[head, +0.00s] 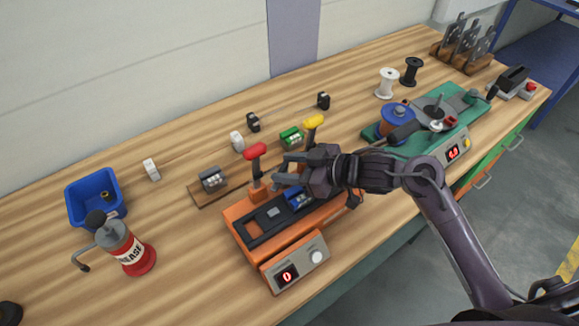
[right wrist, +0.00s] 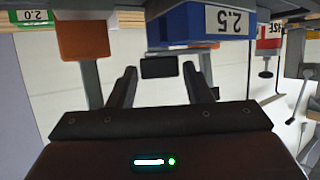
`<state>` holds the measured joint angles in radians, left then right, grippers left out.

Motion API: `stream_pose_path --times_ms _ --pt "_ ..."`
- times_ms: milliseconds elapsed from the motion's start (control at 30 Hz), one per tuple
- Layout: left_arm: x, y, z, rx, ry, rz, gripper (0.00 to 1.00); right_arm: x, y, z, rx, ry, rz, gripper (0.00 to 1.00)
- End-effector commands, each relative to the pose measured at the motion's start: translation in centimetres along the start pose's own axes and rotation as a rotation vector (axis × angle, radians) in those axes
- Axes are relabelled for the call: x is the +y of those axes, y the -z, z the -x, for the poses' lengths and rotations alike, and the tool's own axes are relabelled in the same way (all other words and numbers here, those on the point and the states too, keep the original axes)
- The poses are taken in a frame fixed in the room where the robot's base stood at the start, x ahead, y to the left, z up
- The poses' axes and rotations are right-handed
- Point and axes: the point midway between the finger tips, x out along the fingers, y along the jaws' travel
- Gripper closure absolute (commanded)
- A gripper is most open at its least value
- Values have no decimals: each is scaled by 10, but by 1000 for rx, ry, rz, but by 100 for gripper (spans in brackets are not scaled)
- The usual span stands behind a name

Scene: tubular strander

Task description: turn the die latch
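The orange machine (head: 243,222) stands at the middle of the bench, with a red-knobbed lever (head: 255,152) and a yellow-knobbed lever (head: 314,122) on it. A blue die block (head: 300,200) sits in it; its "2.5" label shows in the right wrist view (right wrist: 228,20). My right gripper (head: 282,170) is just above the machine, beside the red lever. In the right wrist view its fingers (right wrist: 160,75) are apart, with a small dark block (right wrist: 160,67) near and between the tips. I cannot tell whether this block is the die latch or whether the fingers touch it. My left gripper is not in view.
A grease can (head: 130,250) and a blue bin (head: 93,196) stand at the left. A green die block (head: 292,136) and a grey die block (head: 212,180) lie behind the machine. A green machine (head: 470,98) stands at the right.

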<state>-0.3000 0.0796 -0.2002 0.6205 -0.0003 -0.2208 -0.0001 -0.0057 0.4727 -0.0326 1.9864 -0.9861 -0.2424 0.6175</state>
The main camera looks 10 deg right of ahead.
Motion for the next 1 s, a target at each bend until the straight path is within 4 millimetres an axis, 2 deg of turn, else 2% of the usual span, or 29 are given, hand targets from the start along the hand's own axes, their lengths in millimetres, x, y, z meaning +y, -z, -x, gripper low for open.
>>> stream_pose_path --times_ms 33,233,467,733,1000 --pt "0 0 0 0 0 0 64 0 0 0 0 0 0 61" --pt "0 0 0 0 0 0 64 0 0 0 0 0 0 86" --pt "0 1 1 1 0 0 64 -1 0 0 0 -21 -9 86" --pt "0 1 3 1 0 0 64 -5 0 0 0 -148 -67 86" --pt "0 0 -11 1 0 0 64 -7 -3 -2 2 -329 -142 86"
